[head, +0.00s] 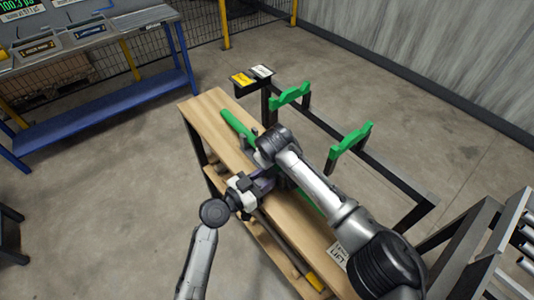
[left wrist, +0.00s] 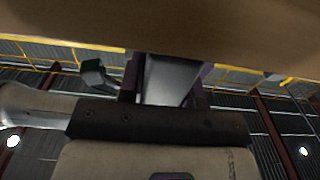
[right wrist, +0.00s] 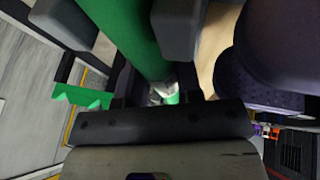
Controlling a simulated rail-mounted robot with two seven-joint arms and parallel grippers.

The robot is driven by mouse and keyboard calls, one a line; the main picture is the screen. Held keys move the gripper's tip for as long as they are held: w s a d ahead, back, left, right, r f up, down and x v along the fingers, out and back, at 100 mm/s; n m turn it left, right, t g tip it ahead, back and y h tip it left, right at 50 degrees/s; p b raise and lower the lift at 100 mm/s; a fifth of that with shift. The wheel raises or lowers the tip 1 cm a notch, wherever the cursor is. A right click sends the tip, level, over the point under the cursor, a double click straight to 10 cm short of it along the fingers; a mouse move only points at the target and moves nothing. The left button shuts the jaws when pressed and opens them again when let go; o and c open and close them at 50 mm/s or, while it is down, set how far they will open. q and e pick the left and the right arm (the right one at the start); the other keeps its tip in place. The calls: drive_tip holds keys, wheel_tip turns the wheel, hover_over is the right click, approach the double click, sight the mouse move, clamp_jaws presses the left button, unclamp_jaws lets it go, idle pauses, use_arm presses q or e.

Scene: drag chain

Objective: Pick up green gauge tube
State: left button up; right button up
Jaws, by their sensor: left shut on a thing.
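The green gauge tube (head: 237,126) lies lengthwise along the wooden bench top; its middle is hidden under my arms. My left gripper (head: 265,183) comes in low from the bench's left edge and reaches the tube line. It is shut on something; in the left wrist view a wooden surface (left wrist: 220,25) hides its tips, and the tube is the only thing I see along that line. My right gripper (right wrist: 120,35) is over the bench. In the right wrist view the green tube (right wrist: 125,22) runs between its fingers; whether they press on it I cannot tell.
The wooden bench (head: 210,107) carries a LIFT label (head: 338,255). A dark frame with green brackets (head: 290,96) (head: 350,140) stands to its right. A blue worktable (head: 110,105) is at the back left. Rollers (head: 525,250) are at the right edge. Floor between is clear.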

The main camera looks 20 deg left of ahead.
drive_tip(key=c, duration=0.5)
wheel_tip(320, 180, up, 10)
drive_tip(key=shift+r, duration=0.1)
idle(0.4)
use_arm(q)
drive_tip(key=o, duration=1)
drive_tip(key=shift+o, duration=0.2)
